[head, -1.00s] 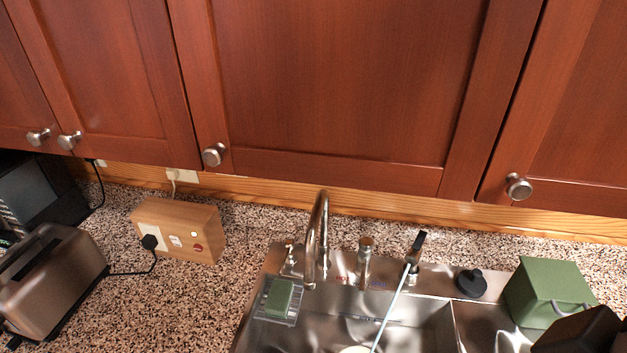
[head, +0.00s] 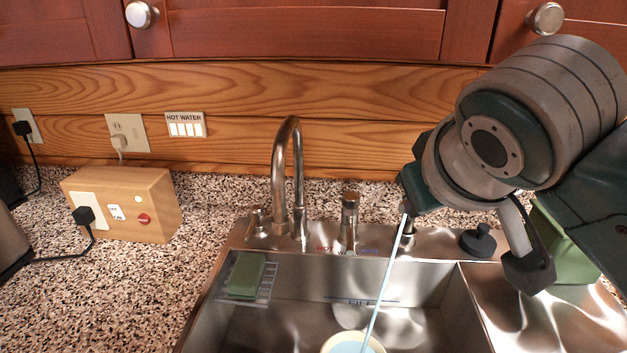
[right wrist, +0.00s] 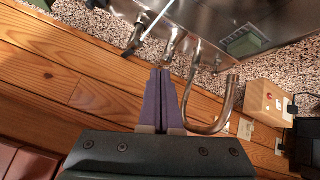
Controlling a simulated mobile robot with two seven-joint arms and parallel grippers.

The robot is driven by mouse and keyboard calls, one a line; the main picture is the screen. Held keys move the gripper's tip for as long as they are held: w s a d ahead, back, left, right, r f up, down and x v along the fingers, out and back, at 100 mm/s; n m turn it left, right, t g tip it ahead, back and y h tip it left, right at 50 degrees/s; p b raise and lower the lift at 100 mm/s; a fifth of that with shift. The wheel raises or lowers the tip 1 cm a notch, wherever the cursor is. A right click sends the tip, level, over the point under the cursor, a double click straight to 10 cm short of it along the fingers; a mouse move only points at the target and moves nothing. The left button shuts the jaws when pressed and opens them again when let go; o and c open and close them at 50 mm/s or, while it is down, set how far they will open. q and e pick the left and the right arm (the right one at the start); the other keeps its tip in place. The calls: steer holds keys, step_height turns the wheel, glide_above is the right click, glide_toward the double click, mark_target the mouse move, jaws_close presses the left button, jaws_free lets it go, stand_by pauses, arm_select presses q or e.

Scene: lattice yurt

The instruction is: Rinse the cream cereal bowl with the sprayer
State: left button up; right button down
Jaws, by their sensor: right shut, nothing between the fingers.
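The cream cereal bowl (head: 338,336) sits in the sink at the bottom edge of the head view, partly cut off, with pale blue inside it. The sprayer (head: 408,240) stands at the sink's back rim, its upper part hidden behind my right arm. Its black handle (right wrist: 132,40) shows in the right wrist view. A thin pale blue stream (head: 385,284) runs from it down to the bowl. My right gripper (right wrist: 160,73) has its purple fingers shut and empty. In the wrist view the sprayer lies just beyond and left of the fingertips, apart from them. My left gripper is out of view.
A tall curved faucet (head: 284,170) and a short dispenser (head: 349,222) stand left of the sprayer. A green sponge (head: 246,274) lies on a rack in the sink. A black stopper (head: 478,241) and a green box (head: 570,255) are at the right. A wooden switch box (head: 130,205) stands left.

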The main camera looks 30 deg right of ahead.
steer(key=w+d+f+m+t+h+b, duration=0.1)
steer(key=w+d+f+m+h+b, duration=0.3)
steer(key=b, duration=1.3)
steer(key=w+d+f+m+t+h+b, duration=0.1)
steer(key=w+d+f+m+h+b, duration=0.2)
steer(key=b, duration=1.5)
steer(key=w+d+m+h, duration=0.2)
steer(key=w+d, duration=0.3)
steer(key=w, duration=0.1)
steer(key=shift+d+f, duration=0.25)
steer(key=shift+f, duration=0.15)
steer(key=shift+w+d, duration=0.1)
steer(key=shift+w, duration=0.05)
steer(key=x, duration=0.9)
steer(key=shift+r, duration=0.1)
steer(key=f, duration=0.2)
steer(key=d+f, duration=0.1)
steer(key=shift+w, duration=0.35)
steer(key=shift+f+b, duration=0.3)
steer(key=shift+f, duration=0.3)
